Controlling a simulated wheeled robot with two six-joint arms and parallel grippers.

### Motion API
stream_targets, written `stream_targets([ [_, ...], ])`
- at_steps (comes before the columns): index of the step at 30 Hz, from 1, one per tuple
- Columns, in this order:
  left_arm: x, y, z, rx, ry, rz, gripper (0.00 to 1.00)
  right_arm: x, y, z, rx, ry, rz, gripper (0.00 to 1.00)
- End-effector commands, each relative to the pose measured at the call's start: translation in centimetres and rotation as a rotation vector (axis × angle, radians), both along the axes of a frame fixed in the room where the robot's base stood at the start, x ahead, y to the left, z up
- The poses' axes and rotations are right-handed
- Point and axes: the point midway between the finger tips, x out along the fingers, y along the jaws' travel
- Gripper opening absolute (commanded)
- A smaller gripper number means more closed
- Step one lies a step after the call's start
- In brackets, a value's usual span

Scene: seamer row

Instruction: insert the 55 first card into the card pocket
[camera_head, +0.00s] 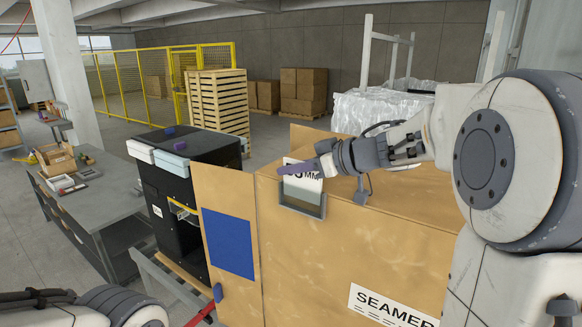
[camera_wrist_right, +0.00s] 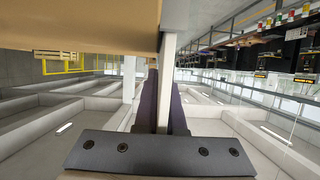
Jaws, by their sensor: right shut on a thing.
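The white card (camera_head: 308,185) with black lettering ending in "MM" is upright at the front of the tan seamer cabinet. My right gripper (camera_head: 297,168) is shut on it; its purple fingers cross the card's upper part and hide some print. The card's lower part is at the grey-framed card pocket (camera_head: 303,211) and seems to overlap the pocket's opening; I cannot tell how deep it sits. In the right wrist view the card (camera_wrist_right: 167,70) shows edge-on as a pale strip between the dark fingers. My left gripper is out of view; only parts of my left arm show.
The seamer cabinet (camera_head: 350,250) fills the middle, with a blue-panelled door (camera_head: 228,240) on its left. A black machine (camera_head: 170,195) and a grey workbench (camera_head: 95,195) stand further left. Stacked pallets (camera_head: 217,103) and a yellow fence are behind.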

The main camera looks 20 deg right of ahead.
Motion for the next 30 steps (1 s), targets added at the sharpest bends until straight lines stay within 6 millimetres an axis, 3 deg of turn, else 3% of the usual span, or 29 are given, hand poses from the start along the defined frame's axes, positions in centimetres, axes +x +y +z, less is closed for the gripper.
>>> stream_targets([
  [1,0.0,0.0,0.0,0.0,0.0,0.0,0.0,0.0,0.0,-0.1,0.0,0.0,0.0,0.14],
  [3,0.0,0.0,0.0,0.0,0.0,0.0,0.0,0.0,0.0,-0.1,0.0,0.0,0.0,0.41],
  [16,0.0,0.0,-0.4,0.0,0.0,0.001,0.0,-0.6,-0.6,0.1,0.0,-0.001,-0.003,0.41],
  [30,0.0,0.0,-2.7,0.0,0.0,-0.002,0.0,-6.6,-5.3,3.3,-0.002,-0.003,-0.004,0.41],
])
